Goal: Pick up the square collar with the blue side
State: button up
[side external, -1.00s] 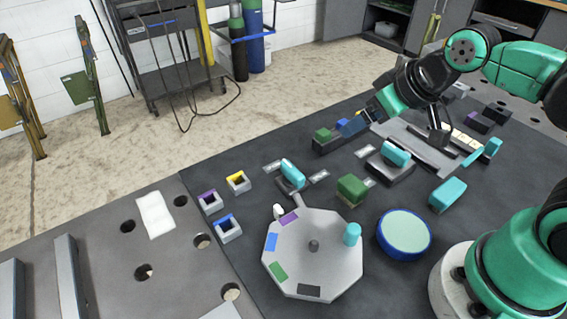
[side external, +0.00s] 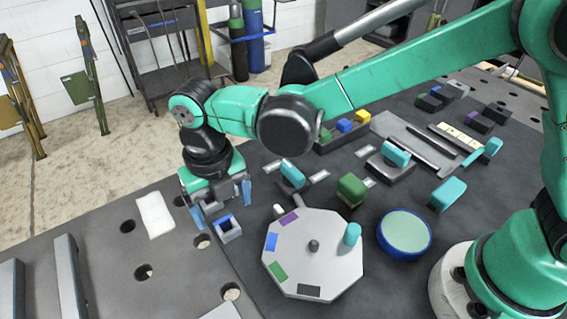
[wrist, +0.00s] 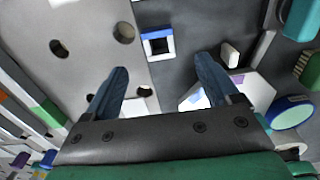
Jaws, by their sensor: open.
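The square collar with the blue side (side external: 231,236) stands on the dark mat near its left edge, its square opening facing up. It also shows in the wrist view (wrist: 157,34), ahead of the fingertips and between their lines. My gripper (side external: 221,204) is open and empty, pointing down, above and just behind the collar in the side view. Its two blue fingers show apart in the wrist view (wrist: 161,70). The purple-sided and yellow-sided collars are hidden behind my gripper in the side view.
An octagonal grey plate (side external: 315,265) with coloured patches and a cyan peg (side external: 351,234) stands right of the collar. A grey metal table with holes lies to the left, with a white pad (side external: 155,214). A round blue-rimmed disc (side external: 404,233) is farther right.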

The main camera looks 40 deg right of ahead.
aim_at(227, 224)
jog(key=shift+f, duration=2.65)
grip_shut()
